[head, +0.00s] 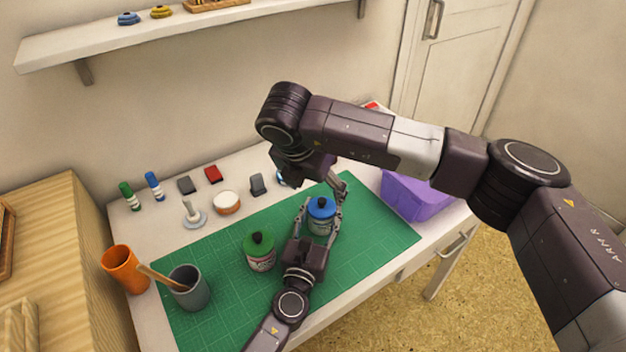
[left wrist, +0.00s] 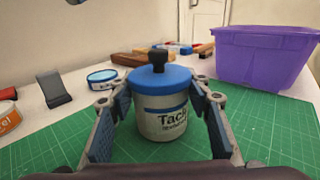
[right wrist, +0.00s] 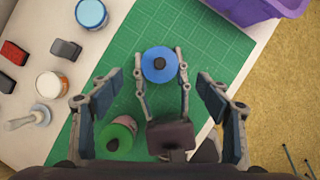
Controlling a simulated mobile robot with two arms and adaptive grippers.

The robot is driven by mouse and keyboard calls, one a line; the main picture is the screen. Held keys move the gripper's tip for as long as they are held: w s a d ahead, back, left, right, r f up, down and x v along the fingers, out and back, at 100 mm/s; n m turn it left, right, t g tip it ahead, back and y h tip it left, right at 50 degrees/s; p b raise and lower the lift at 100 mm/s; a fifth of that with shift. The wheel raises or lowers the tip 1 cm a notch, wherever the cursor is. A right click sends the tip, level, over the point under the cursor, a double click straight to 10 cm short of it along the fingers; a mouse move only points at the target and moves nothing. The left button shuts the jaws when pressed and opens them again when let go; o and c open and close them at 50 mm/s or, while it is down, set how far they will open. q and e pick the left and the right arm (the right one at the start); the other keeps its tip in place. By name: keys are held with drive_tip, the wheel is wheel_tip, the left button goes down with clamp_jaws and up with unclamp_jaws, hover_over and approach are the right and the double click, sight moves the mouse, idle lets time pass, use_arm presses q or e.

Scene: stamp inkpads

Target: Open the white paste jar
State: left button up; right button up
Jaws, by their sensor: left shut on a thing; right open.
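A pale grey-white jar (left wrist: 163,122) with a blue knobbed lid (head: 321,207) stands upright on the green mat (head: 375,233). Its label begins "Tack" in the left wrist view. My left gripper (left wrist: 159,98) is shut on this jar, one finger on each side of the body. The lid is on. My right gripper (right wrist: 159,80) is open and empty above the jar, its fingers apart on either side of the lid in the right wrist view. A second jar with a green knobbed lid (head: 258,245) stands to the left on the mat. I cannot read "white paste" on any label.
A grey cup (head: 189,289) with a wooden stick and an orange cup (head: 121,265) stand at left. A white-topped tub (head: 227,202), a stamp (head: 193,213) and inkpads line the back. A purple bin (head: 408,197) stands right of the mat.

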sight(321, 201)
drive_tip(key=x, duration=0.7)
drive_tip(key=shift+f, duration=0.25)
drive_tip(key=shift+c, duration=0.2)
drive_tip(key=c, duration=1.4)
drive_tip(key=shift+r, duration=0.15)
drive_tip(key=shift+r, duration=1)
drive_tip(key=shift+r, duration=2.05)
use_arm(q)
drive_tip(key=o, duration=1.8)
